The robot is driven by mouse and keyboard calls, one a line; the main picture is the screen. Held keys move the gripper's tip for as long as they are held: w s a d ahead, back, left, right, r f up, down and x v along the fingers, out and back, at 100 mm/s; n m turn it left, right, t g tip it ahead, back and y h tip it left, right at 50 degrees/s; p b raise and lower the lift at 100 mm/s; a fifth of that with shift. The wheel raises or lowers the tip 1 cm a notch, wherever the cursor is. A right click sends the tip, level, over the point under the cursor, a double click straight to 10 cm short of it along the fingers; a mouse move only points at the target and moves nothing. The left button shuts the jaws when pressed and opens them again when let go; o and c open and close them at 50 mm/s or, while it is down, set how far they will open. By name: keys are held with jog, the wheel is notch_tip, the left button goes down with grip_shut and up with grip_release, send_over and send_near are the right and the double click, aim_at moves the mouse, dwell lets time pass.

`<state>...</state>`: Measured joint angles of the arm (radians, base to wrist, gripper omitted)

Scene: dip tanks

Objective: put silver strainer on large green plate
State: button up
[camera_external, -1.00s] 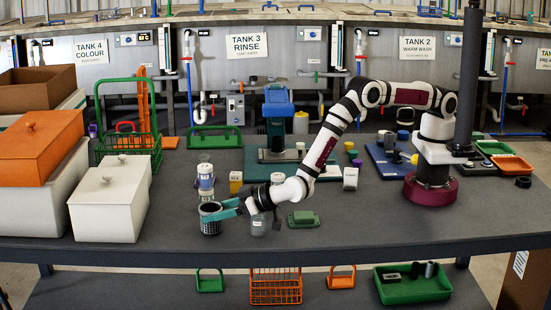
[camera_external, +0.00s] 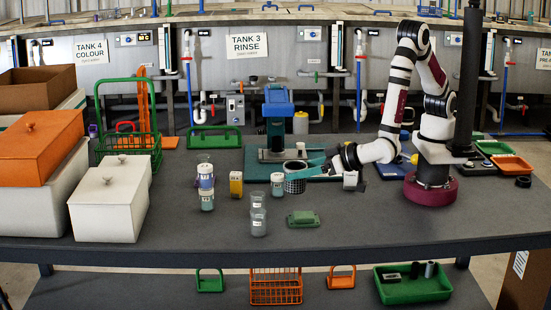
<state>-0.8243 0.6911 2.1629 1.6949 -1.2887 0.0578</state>
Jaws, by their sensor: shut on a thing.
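The silver strainer (camera_external: 294,187), a small dark mesh cup with a pale rim, is held by my gripper (camera_external: 303,175). The teal fingers are shut on it near its top. It is upright and appears raised, at the front of a large green plate (camera_external: 256,171). This plate is teal-green and lies under a blue and teal press. The strainer overlaps the plate's front edge in the picture; I cannot tell whether it touches the plate.
Clear cups (camera_external: 258,222), a labelled jar (camera_external: 277,187), a yellow box (camera_external: 236,184) and stacked jars (camera_external: 206,190) stand left of the strainer. A small green block (camera_external: 303,218) lies in front. The table's front right is clear.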

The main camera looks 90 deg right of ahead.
jog(key=s+d, duration=0.1)
jog(key=s, duration=0.2)
send_over(309, 215)
notch_tip(309, 215, down, 7)
jog(key=shift+a+f, duration=0.15)
jog(key=shift+f, duration=0.05)
jog(key=shift+f, duration=0.15)
jog(key=o, duration=1.4)
jog(key=shift+c, duration=0.2)
